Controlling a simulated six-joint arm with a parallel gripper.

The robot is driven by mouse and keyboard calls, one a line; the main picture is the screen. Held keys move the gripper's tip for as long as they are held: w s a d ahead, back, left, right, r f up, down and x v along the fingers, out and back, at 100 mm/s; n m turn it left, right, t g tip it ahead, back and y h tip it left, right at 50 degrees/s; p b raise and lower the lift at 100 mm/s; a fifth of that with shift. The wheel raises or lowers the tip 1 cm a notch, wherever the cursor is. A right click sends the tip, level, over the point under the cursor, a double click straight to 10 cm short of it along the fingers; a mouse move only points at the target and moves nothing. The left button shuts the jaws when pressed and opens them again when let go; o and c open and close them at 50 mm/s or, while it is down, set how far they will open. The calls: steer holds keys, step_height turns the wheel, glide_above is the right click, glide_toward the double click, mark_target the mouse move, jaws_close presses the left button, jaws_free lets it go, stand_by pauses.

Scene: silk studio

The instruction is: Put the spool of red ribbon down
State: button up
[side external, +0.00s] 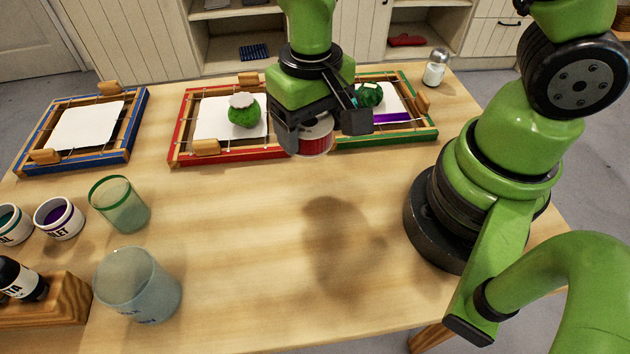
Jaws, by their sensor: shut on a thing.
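My gripper (322,130) is near the middle of the side external view, above the table. It is shut on the spool of red ribbon (316,138), which has a red ribbed side and a pale end. The gripper's fingers hide part of the spool. The spool is held up in the air, apart from the wooden table (240,240), and a shadow falls on the bare wood to its lower right. From this angle the spool overlaps the gap between the red frame (180,130) and the green frame (400,135).
Green round objects sit on the red frame (244,112) and the green frame (369,95). A blue frame (122,143) lies at left. Two cups (120,210), (137,290), paint pots (60,220) and a wooden rack (65,300) stand front left. A shaker (435,70) stands back right. The table's middle is clear.

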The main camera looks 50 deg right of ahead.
mark_target(317, 187)
steer(key=shift+s+d+f, duration=0.2)
steer(key=shift+s, duration=0.1)
steer(key=shift+f, duration=4.75)
steer(key=shift+f, duration=0.2)
steer(key=o, duration=0.9)
steer(key=shift+r, duration=0.1)
